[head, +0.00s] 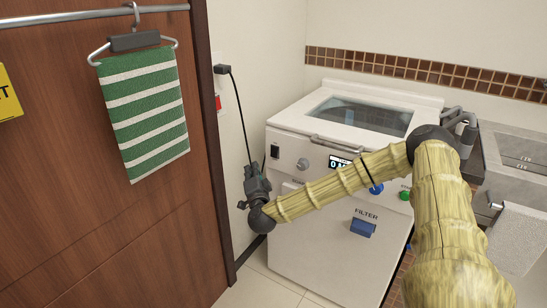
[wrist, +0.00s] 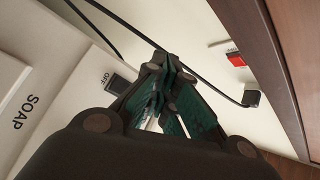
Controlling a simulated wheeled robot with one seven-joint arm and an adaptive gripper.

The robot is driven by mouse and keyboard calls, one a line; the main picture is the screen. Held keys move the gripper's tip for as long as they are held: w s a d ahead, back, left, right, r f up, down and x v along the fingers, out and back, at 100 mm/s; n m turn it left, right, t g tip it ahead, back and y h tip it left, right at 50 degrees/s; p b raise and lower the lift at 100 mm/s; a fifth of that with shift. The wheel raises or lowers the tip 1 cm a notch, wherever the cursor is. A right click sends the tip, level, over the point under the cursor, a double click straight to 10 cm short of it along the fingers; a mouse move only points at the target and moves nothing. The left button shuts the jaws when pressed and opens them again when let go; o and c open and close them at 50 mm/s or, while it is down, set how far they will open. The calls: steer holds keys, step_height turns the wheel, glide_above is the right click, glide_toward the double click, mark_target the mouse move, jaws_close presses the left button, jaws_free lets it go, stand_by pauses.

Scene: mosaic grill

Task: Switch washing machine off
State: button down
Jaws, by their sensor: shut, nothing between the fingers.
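The white washing machine (head: 335,255) stands in the corner, with a glass lid on top and a front panel of knobs, a small display and buttons. A black rocker switch (head: 275,151) is at the panel's upper left; in the wrist view this switch (wrist: 118,84) has the word OFF beside it. My gripper (head: 253,168) is shut and empty, just left of the machine's front left edge and below the switch. In the wrist view my gripper's fingertips (wrist: 166,62) are up and to the right of the switch, apparently apart from it.
A wall outlet with a plug (head: 221,69) and a red switch (head: 218,103) is left of the machine; its black cable (head: 240,110) hangs close behind my gripper. A wooden door (head: 80,220) with a green striped towel (head: 145,110) stands left. A sink (head: 515,145) is right.

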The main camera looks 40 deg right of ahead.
steer(key=w+d+f+b, duration=0.1)
steer(key=w+d, duration=0.2)
steer(key=d, duration=0.5)
steer(key=shift+w+f, duration=0.15)
steer(key=shift+w+d+f+b, duration=0.1)
steer(key=shift+w+d+b, duration=0.2)
steer(key=shift+d, duration=0.35)
stand_by(2.3)
steer(key=shift+s+a, duration=0.1)
steer(key=shift+a, duration=0.05)
steer(key=shift+s+a, duration=0.25)
steer(key=shift+a, duration=0.3)
stand_by(0.3)
steer(key=a, duration=0.1)
steer(key=s+a, duration=0.1)
steer(key=a, duration=0.1)
steer(key=s+a+r+p, duration=0.1)
steer(key=shift+a, duration=0.3)
stand_by(0.6)
